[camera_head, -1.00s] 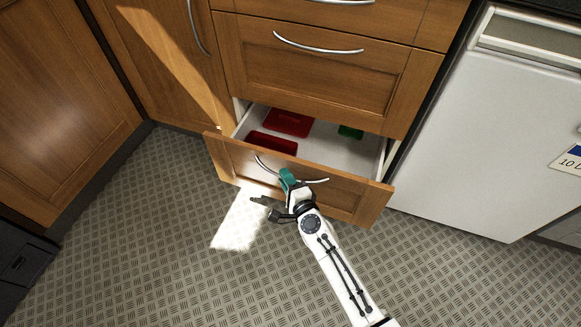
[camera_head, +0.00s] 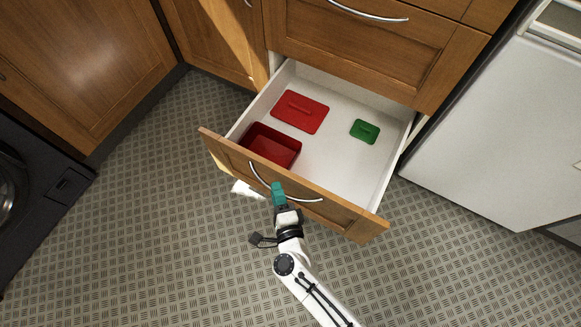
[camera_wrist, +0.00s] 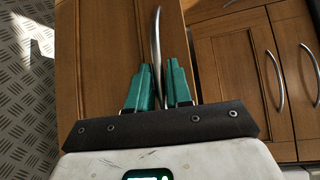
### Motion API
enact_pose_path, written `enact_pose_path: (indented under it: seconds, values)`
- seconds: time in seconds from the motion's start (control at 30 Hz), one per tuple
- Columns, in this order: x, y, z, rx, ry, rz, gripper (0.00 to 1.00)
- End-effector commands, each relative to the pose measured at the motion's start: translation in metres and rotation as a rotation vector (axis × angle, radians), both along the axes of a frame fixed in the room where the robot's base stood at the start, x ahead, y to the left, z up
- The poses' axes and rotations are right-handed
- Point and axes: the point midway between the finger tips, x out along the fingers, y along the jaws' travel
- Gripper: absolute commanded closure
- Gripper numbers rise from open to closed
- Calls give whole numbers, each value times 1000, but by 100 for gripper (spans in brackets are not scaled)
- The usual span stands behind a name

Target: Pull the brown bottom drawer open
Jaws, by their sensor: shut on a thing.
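The brown bottom drawer (camera_head: 345,216) is pulled well out of the cabinet, with its white inside showing. Its curved metal handle (camera_head: 257,174) is on the front panel. My gripper (camera_head: 278,188) is shut on the handle near its middle. In the wrist view the handle (camera_wrist: 157,45) passes between the green fingertips of my gripper (camera_wrist: 160,80), in front of the wooden drawer front (camera_wrist: 105,45). The part of the handle between the fingers is hidden in the head view.
Inside the drawer are a red open box (camera_head: 270,146), a red lid (camera_head: 300,111) and a green lid (camera_head: 365,131). A closed drawer (camera_head: 375,55) is above. A white appliance (camera_head: 490,130) stands at right. The patterned floor (camera_head: 150,240) in front is clear.

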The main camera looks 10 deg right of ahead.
Motion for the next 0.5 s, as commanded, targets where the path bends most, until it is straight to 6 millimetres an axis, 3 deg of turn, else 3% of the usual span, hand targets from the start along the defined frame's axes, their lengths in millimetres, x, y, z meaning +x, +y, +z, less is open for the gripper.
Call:
enact_pose_path:
  seconds: [0.03,0.2,0.5]
  values:
    - [-13,7,-1,-2,5,2,100]
    - [-41,28,-1,-3,3,0,100]
    - [-71,49,-2,-2,3,-2,100]
